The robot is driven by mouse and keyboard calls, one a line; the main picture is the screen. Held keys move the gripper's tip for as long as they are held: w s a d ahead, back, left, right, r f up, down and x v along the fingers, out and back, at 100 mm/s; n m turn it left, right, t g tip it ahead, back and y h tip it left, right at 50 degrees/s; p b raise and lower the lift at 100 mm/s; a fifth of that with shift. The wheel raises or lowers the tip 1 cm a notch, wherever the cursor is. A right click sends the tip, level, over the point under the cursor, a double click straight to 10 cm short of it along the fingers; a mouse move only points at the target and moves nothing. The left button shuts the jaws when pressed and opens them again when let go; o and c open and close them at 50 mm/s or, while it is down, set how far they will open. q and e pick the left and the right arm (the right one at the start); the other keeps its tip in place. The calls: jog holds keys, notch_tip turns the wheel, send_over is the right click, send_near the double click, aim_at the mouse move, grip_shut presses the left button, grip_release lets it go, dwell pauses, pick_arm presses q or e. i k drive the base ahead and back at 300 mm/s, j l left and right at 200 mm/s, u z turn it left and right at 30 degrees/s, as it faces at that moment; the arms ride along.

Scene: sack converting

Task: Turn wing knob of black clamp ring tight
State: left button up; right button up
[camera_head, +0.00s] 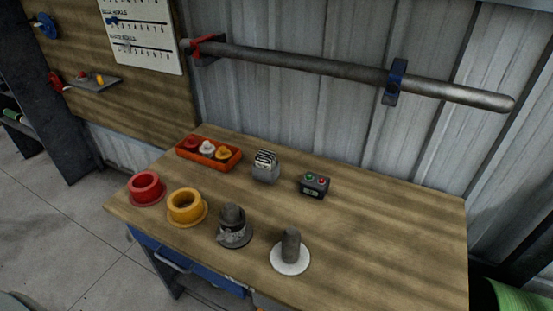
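A black ring-like piece (235,238) sits on the wooden workbench (390,240), near its front edge. A dark grey cylinder stands up out of it. It looks like the black clamp ring, but its wing knob is too small and dark to make out. I cannot tell how tight it is. Neither of my grippers shows in the head view.
Red (147,189) and yellow (187,207) flanged rings stand left of it. A grey post on a white disc (290,256) stands right. Behind are an orange tray (208,152), a card holder (265,168) and a button box (314,186). A metal bar (300,66) crosses the wall. The bench's right side is clear.

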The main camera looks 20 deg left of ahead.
aim_at(229, 240)
jog(key=u, duration=1.15)
